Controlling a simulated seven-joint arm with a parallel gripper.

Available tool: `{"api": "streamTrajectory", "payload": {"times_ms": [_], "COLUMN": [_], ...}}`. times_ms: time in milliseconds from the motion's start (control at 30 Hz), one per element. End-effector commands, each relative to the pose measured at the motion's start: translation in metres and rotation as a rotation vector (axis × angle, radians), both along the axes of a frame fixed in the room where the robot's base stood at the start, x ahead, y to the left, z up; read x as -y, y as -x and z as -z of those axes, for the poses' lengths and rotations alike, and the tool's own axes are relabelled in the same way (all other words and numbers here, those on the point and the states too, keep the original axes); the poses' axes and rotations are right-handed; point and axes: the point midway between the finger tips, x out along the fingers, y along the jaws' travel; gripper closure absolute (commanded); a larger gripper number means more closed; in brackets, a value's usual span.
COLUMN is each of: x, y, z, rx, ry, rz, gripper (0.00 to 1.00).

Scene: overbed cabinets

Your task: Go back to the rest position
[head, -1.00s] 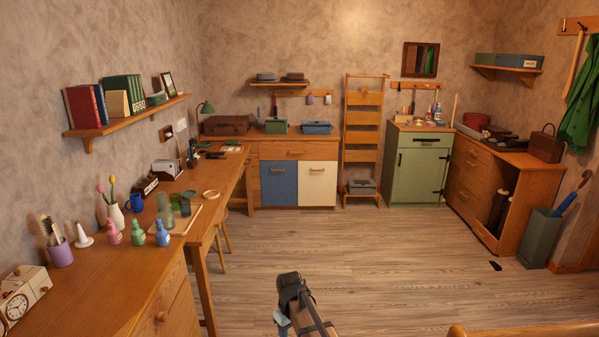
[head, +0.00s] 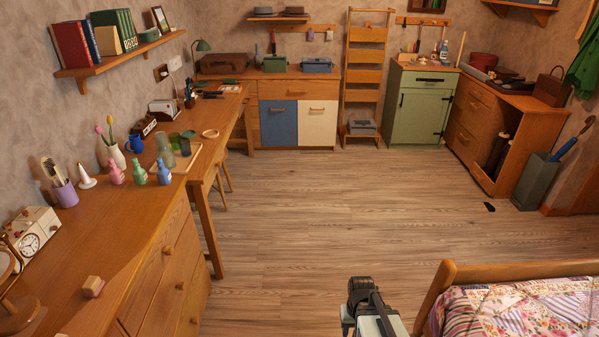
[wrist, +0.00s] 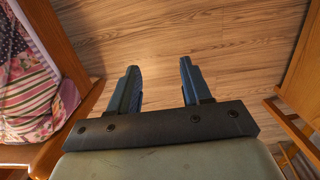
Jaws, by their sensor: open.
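My gripper shows in the wrist view (wrist: 160,88) with its two dark fingers apart and nothing between them. Only bare wooden floor lies beyond the fingertips. In the head view my arm (head: 373,312) shows at the bottom, right of centre, above the floor and just left of the bed. The fingertips cannot be made out clearly there.
A bed with a patchwork quilt (head: 520,312) and wooden footboard (head: 505,271) stands close at right. A long wooden desk (head: 110,235) with bottles and a clock runs along the left. The floor (head: 330,220) between is clear. A green cabinet (head: 421,116) stands at the back.

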Motion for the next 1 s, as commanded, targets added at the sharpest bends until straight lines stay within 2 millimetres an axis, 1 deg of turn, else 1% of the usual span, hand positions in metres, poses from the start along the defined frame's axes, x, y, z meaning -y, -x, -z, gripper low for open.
{"api": "streamTrajectory", "payload": {"times_ms": [33,167,300,467,600,800,900,1000], "x": [0.000,0.000,0.000,0.000,0.000,0.000,0.000,0.000], "y": [0.010,0.038,0.072,0.113,0.150,0.204,0.226,0.243], "z": [0.010,0.035,0.063,0.091,0.113,0.139,0.148,0.153], "rx": [-0.023,-0.083,-0.155,-0.235,-0.306,-0.403,-0.442,-0.471], "ry": [0.000,0.000,0.000,-0.001,-0.001,-0.001,-0.001,-0.001], "rz": [0.000,-0.001,0.000,0.000,0.001,0.001,0.002,0.002], "gripper": [0.52,0.52,0.52,0.52,0.52,0.52,0.52,0.52]}}
